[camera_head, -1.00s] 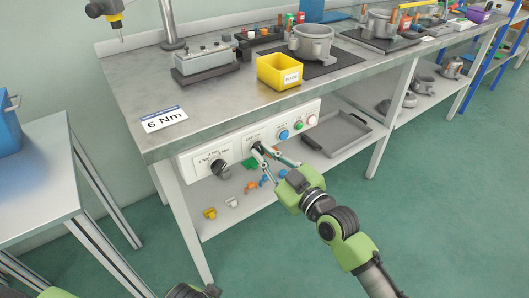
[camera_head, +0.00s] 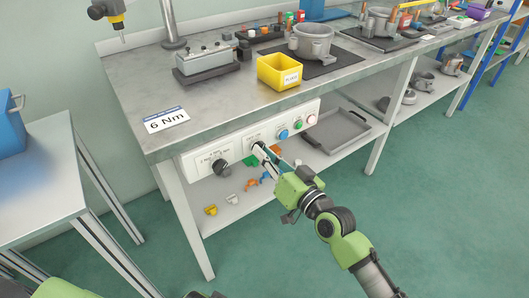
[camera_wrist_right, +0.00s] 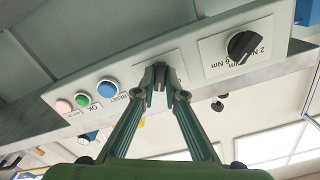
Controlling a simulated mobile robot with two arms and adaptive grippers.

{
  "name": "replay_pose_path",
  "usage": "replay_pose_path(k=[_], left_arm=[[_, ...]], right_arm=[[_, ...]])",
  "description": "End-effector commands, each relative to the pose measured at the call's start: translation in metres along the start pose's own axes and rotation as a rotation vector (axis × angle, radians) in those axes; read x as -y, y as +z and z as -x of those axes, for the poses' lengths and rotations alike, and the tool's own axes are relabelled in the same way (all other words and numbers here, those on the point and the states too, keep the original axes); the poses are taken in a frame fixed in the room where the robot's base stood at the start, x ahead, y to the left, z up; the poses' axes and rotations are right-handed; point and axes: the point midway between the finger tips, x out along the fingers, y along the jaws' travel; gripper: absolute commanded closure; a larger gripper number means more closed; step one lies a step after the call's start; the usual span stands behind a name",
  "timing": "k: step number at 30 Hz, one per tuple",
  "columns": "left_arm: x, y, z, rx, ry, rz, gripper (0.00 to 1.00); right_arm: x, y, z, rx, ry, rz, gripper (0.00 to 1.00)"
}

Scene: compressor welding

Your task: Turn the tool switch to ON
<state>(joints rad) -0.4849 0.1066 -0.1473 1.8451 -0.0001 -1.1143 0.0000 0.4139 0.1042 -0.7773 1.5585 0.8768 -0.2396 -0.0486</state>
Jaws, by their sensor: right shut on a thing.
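The white control panel (camera_head: 238,147) runs along the front edge of the bench. The tool switch, a small dark knob (camera_wrist_right: 159,84), sits between the big black torque knob and the blue button; my fingers largely cover it. My right gripper (camera_head: 260,150) reaches up to it from the lower right. In the right wrist view the gripper (camera_wrist_right: 159,76) is shut on the switch, a fingertip on each side. The panel appears upside down there. The switch's pointing direction and label are hidden. A dark part at the bottom edge of the head view may be my left gripper, mostly cut off.
The black torque knob (camera_head: 222,164) is left of the switch; blue (camera_head: 283,134), green (camera_head: 297,126) and red (camera_head: 311,120) buttons are right. A lower shelf holds small coloured parts and a grey tray (camera_head: 337,131). A yellow bin (camera_head: 279,72) stands on the bench.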

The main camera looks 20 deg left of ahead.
Motion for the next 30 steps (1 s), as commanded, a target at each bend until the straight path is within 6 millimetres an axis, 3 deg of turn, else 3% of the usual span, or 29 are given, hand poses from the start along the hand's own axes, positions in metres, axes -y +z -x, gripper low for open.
replay_pose_path(k=[21,22,24,30], left_arm=[[-0.0007,0.0037,-0.0045,0.006,0.001,-0.001,0.6],[-0.0007,0.0037,-0.0045,0.005,0.001,-0.001,0.6],[-0.0007,0.0035,-0.0045,0.005,0.001,-0.001,0.6],[-0.0006,0.0029,-0.0044,0.004,0.001,-0.001,0.6]], right_arm=[[-0.0004,0.0006,0.0001,0.001,0.001,-0.075,1.0],[-0.0004,0.0006,0.0001,0.001,0.001,-0.075,0.84],[-0.0005,0.0006,0.0001,0.001,0.001,-0.075,0.72],[-0.0003,0.0004,0.0001,0.001,0.001,-0.074,0.72]])
